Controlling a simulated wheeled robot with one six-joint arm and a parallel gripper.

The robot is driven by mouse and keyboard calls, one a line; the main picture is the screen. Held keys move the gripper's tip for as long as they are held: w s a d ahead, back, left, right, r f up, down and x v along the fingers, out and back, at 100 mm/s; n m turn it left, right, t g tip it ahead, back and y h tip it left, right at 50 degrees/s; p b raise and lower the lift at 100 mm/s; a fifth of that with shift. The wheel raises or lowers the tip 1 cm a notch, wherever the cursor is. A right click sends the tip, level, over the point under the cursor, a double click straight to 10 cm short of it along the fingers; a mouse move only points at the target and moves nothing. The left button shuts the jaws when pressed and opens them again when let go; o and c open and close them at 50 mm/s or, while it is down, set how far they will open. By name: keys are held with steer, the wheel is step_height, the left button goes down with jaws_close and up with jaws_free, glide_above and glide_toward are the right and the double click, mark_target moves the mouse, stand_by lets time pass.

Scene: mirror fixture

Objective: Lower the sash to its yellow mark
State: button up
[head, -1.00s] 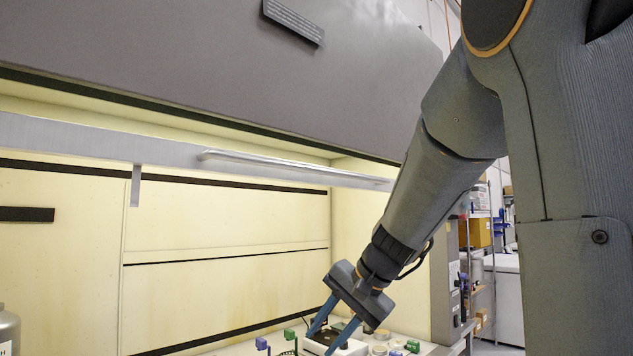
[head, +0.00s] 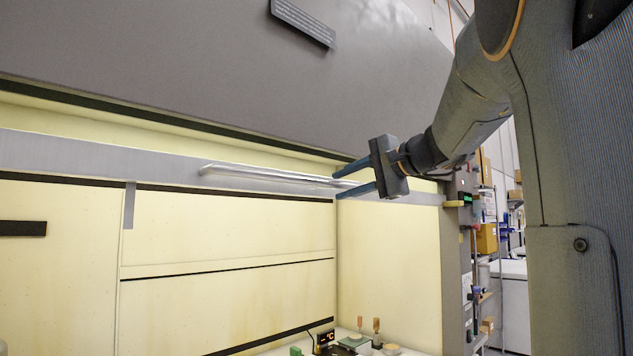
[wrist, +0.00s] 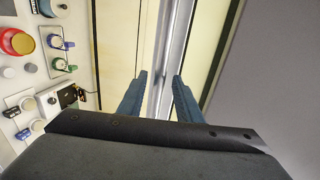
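The sash's grey bottom rail (head: 90,158) spans the hood opening, with a long pale handle bar (head: 265,176) along its front. My gripper (head: 337,182) is at the right end of the handle, one finger above and one below it. In the wrist view my gripper (wrist: 159,76) is open, with the handle and rail (wrist: 170,50) running between its two blue fingers. I cannot tell whether either finger touches the bar. A small yellow tab (head: 453,204) sits on the right side post, near the height of the rail's right end.
A grey hood front (head: 200,60) with a label plate is above the rail. Small items, including a device with a lit display (head: 325,338), stand on the worktop below. Bottles and a red-rimmed jar (wrist: 16,42) show in the wrist view. Shelving is at the right.

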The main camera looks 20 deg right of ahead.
steer(key=shift+x, duration=0.95)
steer(key=shift+c, duration=0.5)
steer(key=shift+s, duration=0.1)
jaws_close()
